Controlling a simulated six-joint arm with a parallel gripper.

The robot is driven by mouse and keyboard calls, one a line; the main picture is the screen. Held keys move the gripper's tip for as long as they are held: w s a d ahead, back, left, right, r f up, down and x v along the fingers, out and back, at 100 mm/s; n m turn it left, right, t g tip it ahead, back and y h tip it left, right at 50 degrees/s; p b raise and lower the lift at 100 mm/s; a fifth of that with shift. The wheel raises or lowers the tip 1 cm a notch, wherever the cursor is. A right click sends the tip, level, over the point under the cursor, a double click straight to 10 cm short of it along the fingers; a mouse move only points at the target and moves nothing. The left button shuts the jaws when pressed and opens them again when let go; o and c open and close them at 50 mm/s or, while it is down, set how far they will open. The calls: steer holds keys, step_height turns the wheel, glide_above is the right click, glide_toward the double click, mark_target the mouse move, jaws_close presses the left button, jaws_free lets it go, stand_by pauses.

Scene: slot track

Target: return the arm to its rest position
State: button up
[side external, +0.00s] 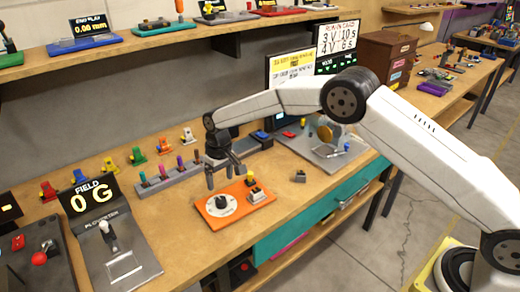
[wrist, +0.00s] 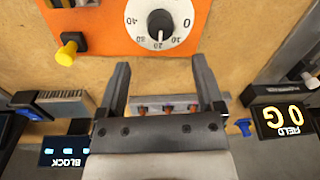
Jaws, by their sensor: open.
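My gripper (side external: 225,177) is open and empty, pointing down above the bench, over the back edge of an orange panel (side external: 263,201). In the wrist view my gripper (wrist: 161,68) shows two dark fingers spread apart, with nothing held between them. The orange panel (wrist: 110,25) lies beyond the fingertips in that view, with its white dial (wrist: 175,12) just ahead of them. The dial also shows in the side view (side external: 230,210). A grey rail (side external: 151,188) with several coloured pegs stands left of and behind my gripper. Whether the fingertips touch anything is hard to tell.
A grey board with a round disc (side external: 325,148) lies to the right. A small grey block (side external: 299,177) sits on the bench. A shelf (side external: 150,40) runs along the back wall. Bare bench lies in front.

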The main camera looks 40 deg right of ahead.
steer(key=shift+s+d+r, duration=0.1)
steer(key=shift+r, duration=0.15)
steer(key=s+d+r+m+t, duration=0.1)
steer(key=s+d+r, duration=0.5)
steer(key=s+d, duration=0.6)
steer(key=s, duration=0.8)
steer(key=s+d+t, duration=0.1)
steer(key=s+d, duration=0.1)
steer(key=s, duration=0.8)
steer(key=shift+r+m+t+h, duration=0.3)
steer(key=shift+r+h, duration=0.05)
steer(key=shift+h, duration=0.05)
steer(key=shift+d, duration=0.1)
steer(key=shift+c, duration=0.2)
